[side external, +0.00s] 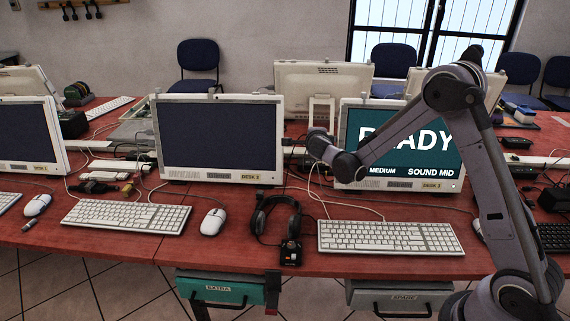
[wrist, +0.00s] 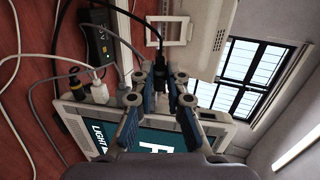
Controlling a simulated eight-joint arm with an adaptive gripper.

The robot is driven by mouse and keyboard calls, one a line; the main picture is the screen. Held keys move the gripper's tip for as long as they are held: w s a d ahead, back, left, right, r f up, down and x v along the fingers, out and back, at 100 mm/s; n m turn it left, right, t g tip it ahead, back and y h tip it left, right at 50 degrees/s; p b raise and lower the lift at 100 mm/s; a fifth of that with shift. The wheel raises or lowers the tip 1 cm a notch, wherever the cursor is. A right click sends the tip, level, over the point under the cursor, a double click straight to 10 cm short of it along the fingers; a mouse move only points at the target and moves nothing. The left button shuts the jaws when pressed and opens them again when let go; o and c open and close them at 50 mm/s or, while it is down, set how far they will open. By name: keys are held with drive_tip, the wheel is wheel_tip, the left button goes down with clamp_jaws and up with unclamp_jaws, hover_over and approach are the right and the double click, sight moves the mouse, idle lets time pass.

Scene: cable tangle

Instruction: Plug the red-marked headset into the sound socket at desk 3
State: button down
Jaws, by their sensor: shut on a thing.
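A black headset (side external: 276,218) lies on the red desk between two keyboards. A small black box with an orange-red mark (side external: 291,250) sits at its front right. The right monitor (side external: 400,150) reads READY and SOUND MID; its desk label is too small to read surely. My gripper (side external: 319,143) is at this monitor's left edge. In the wrist view my gripper (wrist: 163,74) is shut on a black plug (wrist: 156,62) with a black cable, above the monitor's edge (wrist: 75,118). Which device that cable leads to is hidden. The sound socket cannot be made out.
A black adapter (wrist: 97,42) lies nearby.

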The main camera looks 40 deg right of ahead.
drive_tip(key=shift+t+h, duration=0.5)
drive_tip(key=shift+h, duration=0.3)
drive_tip(key=shift+s+d+r, duration=0.1)
drive_tip(key=shift+d+r, duration=0.2)
drive_tip(key=shift+d, duration=0.35)
drive_tip(key=shift+s+d+r, duration=0.1)
drive_tip(key=shift+d+r, duration=0.2)
drive_tip(key=shift+d, duration=0.3)
drive_tip(key=shift+s+d+r, duration=0.1)
drive_tip(key=shift+d+r, duration=0.2)
drive_tip(key=shift+d, duration=0.35)
drive_tip(key=shift+s+d, duration=0.85)
drive_tip(key=c, duration=1.3)
unclamp_jaws()
drive_tip(key=shift+a, duration=0.1)
